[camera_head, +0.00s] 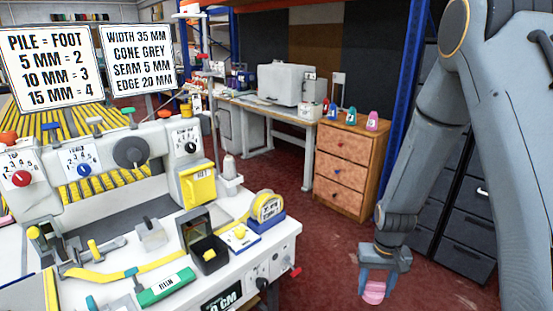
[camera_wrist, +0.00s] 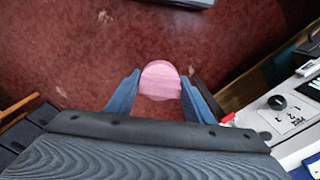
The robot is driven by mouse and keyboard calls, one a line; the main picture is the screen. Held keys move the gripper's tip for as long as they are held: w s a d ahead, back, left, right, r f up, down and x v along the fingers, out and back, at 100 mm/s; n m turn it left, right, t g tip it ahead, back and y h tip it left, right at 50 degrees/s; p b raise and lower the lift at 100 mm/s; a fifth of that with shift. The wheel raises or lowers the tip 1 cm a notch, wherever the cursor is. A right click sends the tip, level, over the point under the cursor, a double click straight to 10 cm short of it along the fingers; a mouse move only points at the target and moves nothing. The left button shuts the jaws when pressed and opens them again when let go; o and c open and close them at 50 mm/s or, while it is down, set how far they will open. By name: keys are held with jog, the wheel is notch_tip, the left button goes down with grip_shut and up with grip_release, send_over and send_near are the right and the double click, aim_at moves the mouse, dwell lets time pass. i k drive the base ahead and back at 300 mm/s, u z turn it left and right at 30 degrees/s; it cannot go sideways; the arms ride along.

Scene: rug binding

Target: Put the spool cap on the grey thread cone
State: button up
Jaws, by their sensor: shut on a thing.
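My gripper (camera_head: 377,283) hangs at the lower right of the head view, above the red floor. It is shut on a pink, round-topped piece (camera_head: 374,292), which looks like the spool cap. In the wrist view the pink piece (camera_wrist: 160,80) sits between the two blue fingers, its flat round face showing. A pale grey cone (camera_head: 229,168), likely the grey thread cone, stands upright on a small white shelf at the right end of the machine, left of my gripper. No cap shows on it.
The white machine bench (camera_head: 262,254) carries a black bin (camera_head: 209,255), a yellow tape roll (camera_head: 267,206) and a green tool (camera_head: 166,285). A wooden drawer cabinet (camera_head: 342,168) with several coloured cones stands behind. Open floor lies between bench and cabinet.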

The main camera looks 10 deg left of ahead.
aim_at(229, 161)
jog(key=z, duration=0.75)
jog(key=i, duration=1.65)
jog(key=u, duration=0.8)
jog(key=i, duration=0.7)
jog(key=u, duration=0.9)
